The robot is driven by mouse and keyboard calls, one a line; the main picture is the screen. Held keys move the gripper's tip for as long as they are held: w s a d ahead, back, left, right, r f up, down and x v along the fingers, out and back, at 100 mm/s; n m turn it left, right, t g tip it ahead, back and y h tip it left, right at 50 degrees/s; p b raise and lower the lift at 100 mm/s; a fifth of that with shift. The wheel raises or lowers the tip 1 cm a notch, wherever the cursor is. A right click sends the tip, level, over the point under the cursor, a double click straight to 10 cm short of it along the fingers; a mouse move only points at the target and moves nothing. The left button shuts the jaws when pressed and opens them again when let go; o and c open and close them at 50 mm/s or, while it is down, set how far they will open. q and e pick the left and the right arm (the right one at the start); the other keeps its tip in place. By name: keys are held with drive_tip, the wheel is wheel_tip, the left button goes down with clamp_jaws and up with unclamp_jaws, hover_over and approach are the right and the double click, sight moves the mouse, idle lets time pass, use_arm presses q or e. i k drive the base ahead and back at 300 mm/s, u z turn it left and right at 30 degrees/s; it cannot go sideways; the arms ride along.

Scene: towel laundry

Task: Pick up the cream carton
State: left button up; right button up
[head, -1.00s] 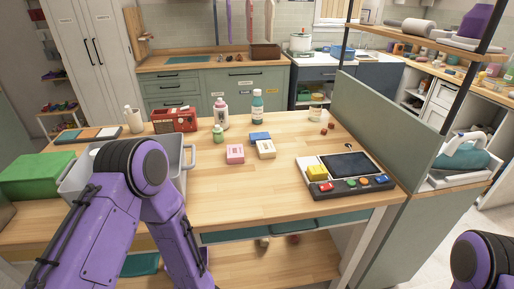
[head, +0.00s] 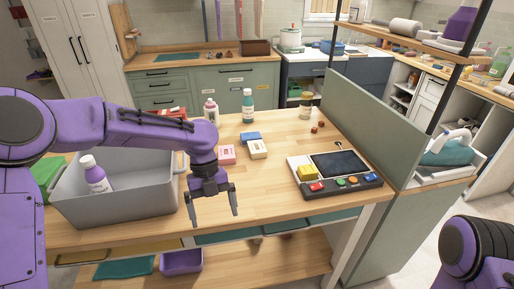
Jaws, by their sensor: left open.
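The cream carton (head: 258,149) lies on the wooden table (head: 262,196), right of the pink carton (head: 227,154) and in front of the blue carton (head: 250,137). My left gripper (head: 214,218) is open and empty, pointing down over the front part of the table, in front and to the left of the cream carton. It is apart from all the cartons. Of my right arm only a purple link shows at the lower right; its gripper is out of view.
A grey bin (head: 120,207) holding a purple bottle (head: 95,176) stands left of the gripper. A button console (head: 335,176) sits at right, beside a green-grey divider panel (head: 372,122). The front middle is clear.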

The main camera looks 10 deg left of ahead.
sight(257, 150)
drive_tip(key=i, duration=1.45)
